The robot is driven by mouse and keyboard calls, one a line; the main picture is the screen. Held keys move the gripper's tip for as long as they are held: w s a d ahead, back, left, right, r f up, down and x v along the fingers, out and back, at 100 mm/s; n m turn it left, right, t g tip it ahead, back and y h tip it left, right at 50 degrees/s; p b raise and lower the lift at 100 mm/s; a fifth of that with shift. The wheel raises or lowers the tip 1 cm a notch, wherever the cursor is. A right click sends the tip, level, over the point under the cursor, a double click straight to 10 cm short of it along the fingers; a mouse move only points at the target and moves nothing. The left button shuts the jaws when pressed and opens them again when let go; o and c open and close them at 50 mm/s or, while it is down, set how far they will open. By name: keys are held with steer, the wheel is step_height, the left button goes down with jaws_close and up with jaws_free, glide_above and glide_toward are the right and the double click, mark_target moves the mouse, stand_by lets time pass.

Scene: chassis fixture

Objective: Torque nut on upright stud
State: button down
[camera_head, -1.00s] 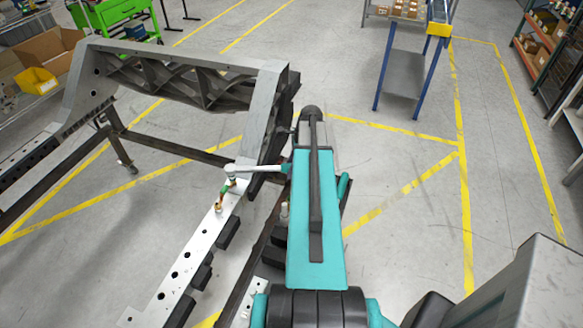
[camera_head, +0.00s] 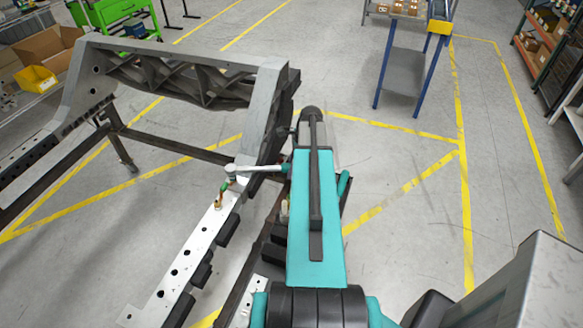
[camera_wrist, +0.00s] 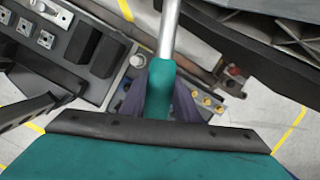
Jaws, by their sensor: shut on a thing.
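A torque wrench with a silver shaft (camera_head: 262,169) and teal handle (camera_wrist: 158,92) is in my gripper (camera_wrist: 159,100). The dark fingers are shut on the handle, one on each side. In the head view the wrench lies nearly level above the rail, its head (camera_head: 231,169) at the left end. A socket with a green band (camera_head: 225,185) hangs from the head. A brass-coloured nut or stud (camera_head: 219,202) shows just below it on the rail. I cannot tell whether the socket is seated on a nut. My gripper is hidden behind my arm in the head view.
The perforated silver rail (camera_head: 190,250) has black blocks (camera_head: 228,230) along its side. A large grey cast frame (camera_head: 180,62) stands behind. Several brass pieces (camera_wrist: 205,100) sit beside the handle in the wrist view. The floor right of my arm is open up to a blue-legged stand (camera_head: 404,70).

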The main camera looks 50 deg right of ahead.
stand_by(0.7)
steer(key=shift+s+a, duration=0.3)
steer(key=shift+s+a+f+m, duration=0.1)
steer(key=shift+s+a+m, duration=0.65)
steer(key=shift+a+m, duration=0.25)
stand_by(1.5)
steer(key=shift+r+p, duration=0.9)
steer(key=shift+r, duration=0.3)
stand_by(1.3)
steer(key=shift+r+p, duration=1.55)
steer(key=shift+r, duration=0.75)
steer(key=shift+w, duration=0.1)
